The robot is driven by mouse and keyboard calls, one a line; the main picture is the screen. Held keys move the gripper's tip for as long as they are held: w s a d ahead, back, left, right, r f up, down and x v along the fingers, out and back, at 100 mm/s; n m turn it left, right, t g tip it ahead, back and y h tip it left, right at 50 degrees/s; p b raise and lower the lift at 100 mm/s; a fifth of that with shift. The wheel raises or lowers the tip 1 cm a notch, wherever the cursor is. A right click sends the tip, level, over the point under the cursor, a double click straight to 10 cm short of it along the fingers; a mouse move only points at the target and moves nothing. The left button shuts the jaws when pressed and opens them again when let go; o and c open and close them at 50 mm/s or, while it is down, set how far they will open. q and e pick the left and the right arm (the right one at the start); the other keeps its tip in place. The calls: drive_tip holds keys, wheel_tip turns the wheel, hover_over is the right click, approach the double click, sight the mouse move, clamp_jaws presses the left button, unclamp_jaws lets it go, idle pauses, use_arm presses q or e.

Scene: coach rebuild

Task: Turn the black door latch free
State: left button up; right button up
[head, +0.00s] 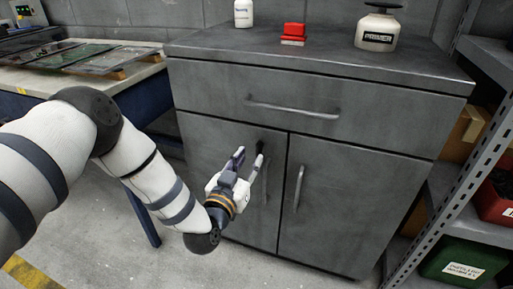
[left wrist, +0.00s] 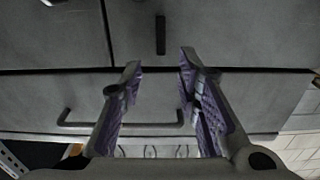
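The black door latch (head: 260,147) is a small dark bar near the top of the grey cabinet's left door (head: 215,150), close to the seam between the two doors. My left gripper (head: 250,158) is in front of that door, just below and beside the latch in the head view. In the left wrist view, the latch (left wrist: 160,35) stands lengthwise ahead of the gap between the open fingertips (left wrist: 160,62). Nothing is between the fingers, and the latch looks clear of them. My right gripper is in neither view.
The left door's handle (head: 265,185) is partly behind the gripper; the right door's handle (head: 298,188) is beside it. A drawer handle (head: 293,109) sticks out above. A metal shelf rack (head: 455,190) stands at right, a workbench (head: 75,70) at left.

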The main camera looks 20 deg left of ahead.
sight(257, 146)
use_arm(q)
drive_tip(key=w+b, duration=0.1)
drive_tip(key=w, duration=0.4)
drive_tip(key=shift+w+f, duration=0.2)
drive_tip(key=shift+w+d+r, duration=0.1)
drive_tip(key=shift+w, duration=0.5)
drive_tip(key=c, duration=0.7)
clamp_jaws()
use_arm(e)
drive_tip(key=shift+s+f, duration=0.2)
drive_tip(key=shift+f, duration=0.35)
